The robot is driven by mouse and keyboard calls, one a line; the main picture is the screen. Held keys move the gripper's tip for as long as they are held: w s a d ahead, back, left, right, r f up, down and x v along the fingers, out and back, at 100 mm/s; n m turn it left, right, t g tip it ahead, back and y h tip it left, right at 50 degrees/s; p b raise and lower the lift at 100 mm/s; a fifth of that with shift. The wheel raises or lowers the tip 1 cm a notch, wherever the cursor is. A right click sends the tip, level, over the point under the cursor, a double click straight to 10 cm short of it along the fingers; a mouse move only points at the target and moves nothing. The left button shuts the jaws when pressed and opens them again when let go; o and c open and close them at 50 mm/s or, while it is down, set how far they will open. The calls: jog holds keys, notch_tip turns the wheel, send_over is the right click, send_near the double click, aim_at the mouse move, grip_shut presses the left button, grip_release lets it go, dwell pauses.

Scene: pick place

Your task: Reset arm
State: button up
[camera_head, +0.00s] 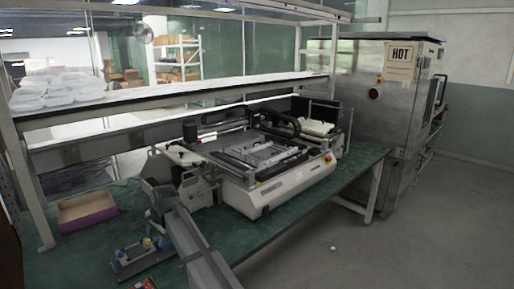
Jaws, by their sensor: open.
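No gripper can be made out in the head view, and I cannot see my gripper's fingers or anything held in them. A grey angular part (196,248) runs up from the bottom edge over the green workbench (285,222). I cannot tell whether it is part of my arm. A small blue device (128,262) with yellow and white details stands on the bench to the left of the grey part. A red item (146,284) is cut off by the bottom edge.
A large white machine (292,186) fills the middle of the bench. An open purple-sided box (87,212) sits at the left. White packages (58,88) lie on the shelf above. A metal cabinet (372,130) marked HOT stands at the right. The floor at lower right is mostly clear.

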jog(key=w+d+r+n+t+y, duration=0.35)
jog(key=w+d+t, duration=0.45)
jog(key=w+d, duration=1.15)
jog(key=s+d+f+n+g+h, duration=0.1)
jog(key=d+f+n+h, duration=0.1)
jog(key=d+f, duration=0.9)
jog(key=s+d+f+n+h, duration=0.15)
jog(key=d+f, duration=0.55)
jog(key=d, duration=0.7)
jog(key=s+d+f+g+h, duration=0.3)
jog(key=s+f+g, duration=0.5)
jog(key=s+f, duration=1.95)
jog(key=s+d+f+g, duration=0.1)
jog(key=s+f+g, duration=0.1)
jog(key=s, duration=1)
jog(key=s+d+f+m+g, duration=0.1)
jog(key=s+d+f+g, duration=0.1)
jog(key=s, duration=1)
jog(key=s+d+f+g, duration=0.2)
jog(key=s+f+g, duration=0.1)
jog(key=s, duration=0.9)
jog(key=shift+s+d+f+m+g+h, duration=0.2)
jog(key=shift+s+f+m+g+h, duration=0.1)
jog(key=shift+g+h, duration=0.15)
